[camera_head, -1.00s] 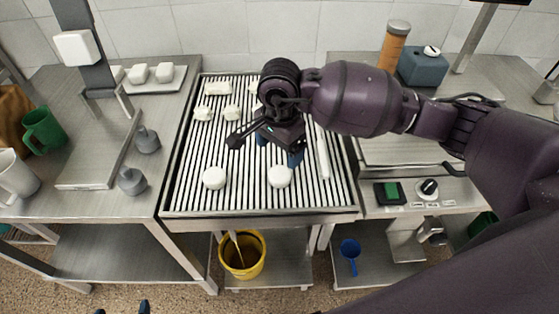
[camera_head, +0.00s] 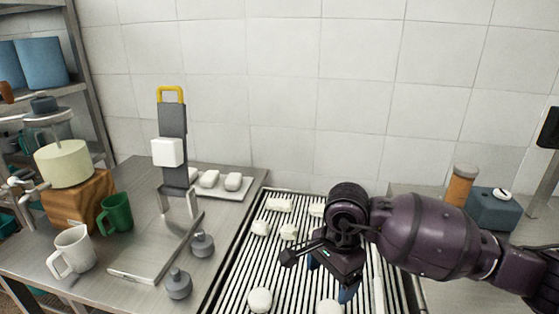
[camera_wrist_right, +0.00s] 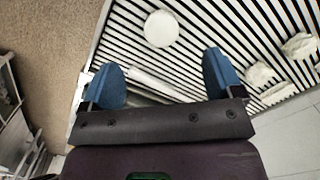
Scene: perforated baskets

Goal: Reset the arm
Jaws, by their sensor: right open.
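My right arm comes in from the right in the head view, and its gripper (camera_head: 331,279) is over the slatted grill rack (camera_head: 235,268). In the right wrist view the two blue fingertips of this gripper (camera_wrist_right: 165,82) stand wide apart with nothing held between them. A round white piece (camera_wrist_right: 161,29) lies on the rack beyond the fingers, apart from them. A long pale bar (camera_wrist_right: 150,84) lies on the rack behind the gap between the fingers. My left gripper is not in view.
Several white pieces (camera_head: 260,299) lie on the rack. At left a grey stand (camera_head: 173,130), a white mug (camera_head: 72,252), a green mug (camera_head: 116,212) and grey weights (camera_head: 178,284) stand on a steel table. An orange-brown cylinder (camera_head: 461,185) and a blue-grey box (camera_head: 493,208) are at right.

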